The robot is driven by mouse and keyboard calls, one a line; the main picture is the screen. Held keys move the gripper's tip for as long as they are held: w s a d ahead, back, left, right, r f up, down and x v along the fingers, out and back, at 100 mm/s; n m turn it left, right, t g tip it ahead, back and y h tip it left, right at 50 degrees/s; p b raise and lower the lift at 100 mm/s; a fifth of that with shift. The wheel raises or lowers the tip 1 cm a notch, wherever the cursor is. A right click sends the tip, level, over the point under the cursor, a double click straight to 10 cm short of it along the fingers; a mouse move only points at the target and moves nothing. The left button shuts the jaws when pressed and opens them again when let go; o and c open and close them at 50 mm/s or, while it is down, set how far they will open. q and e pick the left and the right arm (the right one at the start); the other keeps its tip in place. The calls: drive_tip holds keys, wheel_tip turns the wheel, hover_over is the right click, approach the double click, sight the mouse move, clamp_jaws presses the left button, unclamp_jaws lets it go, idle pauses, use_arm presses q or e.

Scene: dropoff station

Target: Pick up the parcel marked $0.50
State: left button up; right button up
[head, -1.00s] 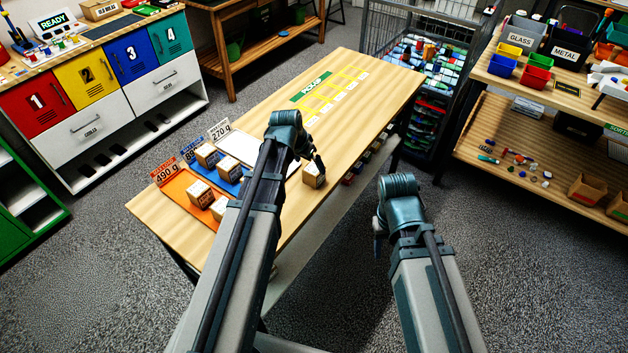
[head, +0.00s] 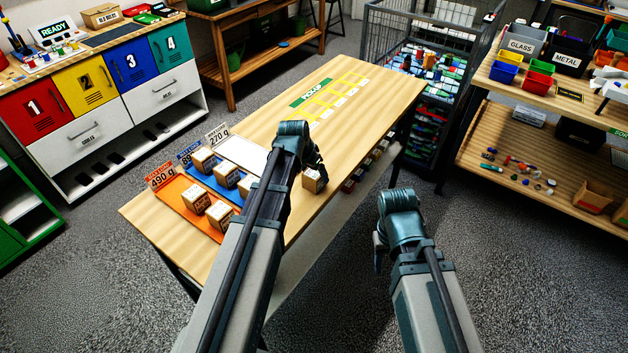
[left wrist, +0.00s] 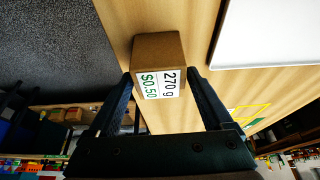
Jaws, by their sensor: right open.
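The parcel marked $0.50 and 270 g (left wrist: 160,85) is a small brown cardboard box. It also shows in the head view (head: 313,181) near the right long edge of the wooden table. In the left wrist view my left gripper (left wrist: 160,75) has one finger on each side of it, very close to its sides; I cannot tell whether they touch it. In the head view the left gripper (head: 316,163) is right at the parcel, over the table. My right gripper (head: 379,247) is beyond the table's right edge, over the floor, open, with no parcel near it.
On the table (head: 362,93) lie an orange mat (head: 176,195) and a blue mat (head: 194,176) with several parcels, and an empty white mat (head: 243,153). A yellow-marked pickup grid (head: 330,97) lies farther back and is empty. A wire cage (head: 398,30) stands behind the table.

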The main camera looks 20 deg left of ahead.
use_arm(q)
clamp_jaws()
idle(0.3)
